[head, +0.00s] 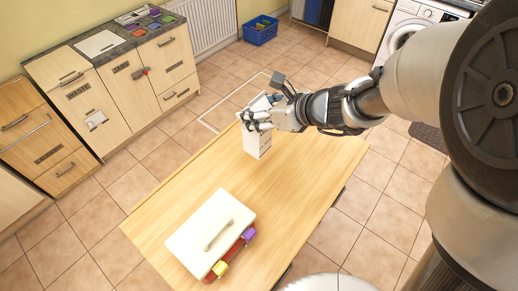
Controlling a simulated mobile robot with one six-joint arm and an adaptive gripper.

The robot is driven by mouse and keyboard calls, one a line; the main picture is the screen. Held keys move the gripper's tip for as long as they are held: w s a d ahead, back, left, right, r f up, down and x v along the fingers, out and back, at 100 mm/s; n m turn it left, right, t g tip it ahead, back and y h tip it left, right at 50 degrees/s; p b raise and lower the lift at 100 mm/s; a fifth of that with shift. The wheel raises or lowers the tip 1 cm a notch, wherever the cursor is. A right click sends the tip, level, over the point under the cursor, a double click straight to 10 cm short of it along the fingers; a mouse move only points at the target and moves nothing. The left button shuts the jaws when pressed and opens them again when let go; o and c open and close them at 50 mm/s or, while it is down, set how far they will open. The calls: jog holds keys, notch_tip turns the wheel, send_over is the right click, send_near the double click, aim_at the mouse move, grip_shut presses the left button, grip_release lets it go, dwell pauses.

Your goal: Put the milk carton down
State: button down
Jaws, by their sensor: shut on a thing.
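The milk carton (257,145) is a white upright box at the far end of the wooden table (290,195). My gripper (254,122) is shut on the upper part of the carton, coming in from the right. The fingers and wrist hide part of the carton's top. I cannot tell whether the carton's base touches the table top or hangs just above it.
A white lidded box (205,232) with a handle stands on the table's near left, with a purple and a yellow piece at its side. The table's middle is clear. Cabinets (125,85) line the left, and a blue basket (261,31) sits on the floor behind.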

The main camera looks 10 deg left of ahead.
notch_tip(320, 180, down, 19)
jog(key=b, duration=0.7)
jog(key=shift+r, duration=0.15)
jog(key=shift+b, duration=0.35)
jog(key=c, duration=0.7)
grip_release()
jog(key=shift+f, duration=0.25)
jog(key=p+v, duration=0.4)
jog(key=v, duration=0.8)
jog(key=shift+r, duration=0.15)
